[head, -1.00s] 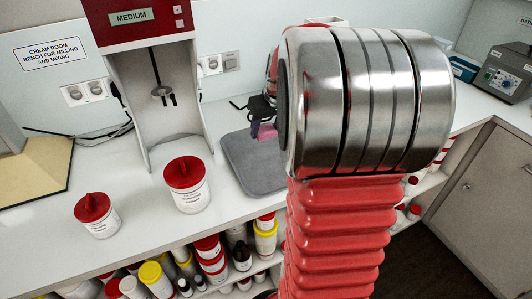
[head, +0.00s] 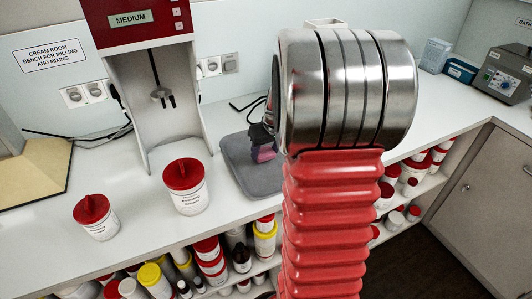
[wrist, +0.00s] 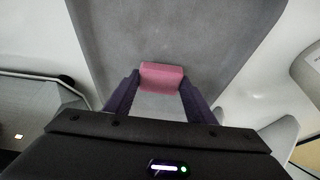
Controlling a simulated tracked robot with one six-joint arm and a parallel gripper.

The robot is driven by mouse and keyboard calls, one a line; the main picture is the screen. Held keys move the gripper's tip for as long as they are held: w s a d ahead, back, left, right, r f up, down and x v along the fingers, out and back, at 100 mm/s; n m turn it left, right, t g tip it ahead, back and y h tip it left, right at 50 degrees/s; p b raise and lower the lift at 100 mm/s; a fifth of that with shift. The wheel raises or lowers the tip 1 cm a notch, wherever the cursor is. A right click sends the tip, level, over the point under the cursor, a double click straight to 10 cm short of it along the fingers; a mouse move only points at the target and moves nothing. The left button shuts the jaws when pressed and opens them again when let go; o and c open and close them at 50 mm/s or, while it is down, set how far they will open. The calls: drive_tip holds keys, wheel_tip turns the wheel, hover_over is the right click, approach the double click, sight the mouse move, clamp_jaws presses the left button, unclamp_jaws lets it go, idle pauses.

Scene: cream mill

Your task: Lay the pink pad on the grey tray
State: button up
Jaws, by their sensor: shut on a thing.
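The pink pad (wrist: 161,77) is held between the two dark purple fingers of my gripper (wrist: 155,92) in the wrist view. It also shows in the head view (head: 265,152), small and partly hidden by my gripper (head: 262,140). The grey tray (head: 238,160) lies flat on the white bench, and my arm covers its right part. In the wrist view the tray (wrist: 215,40) fills the ground behind the pad. The pad appears over the tray; I cannot tell whether it touches it.
Two white tubs with red lids (head: 187,187) (head: 96,217) stand left of the tray. A mixing machine (head: 160,100) marked MEDIUM stands behind them. Shelves of bottles (head: 212,262) lie below the bench edge. A grey bath unit (head: 503,78) sits at the far right.

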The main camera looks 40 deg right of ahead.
drive_tip(key=shift+f, duration=0.55)
drive_tip(key=o, duration=1)
drive_tip(key=v, duration=1.2)
drive_tip(key=shift+a, duration=0.15)
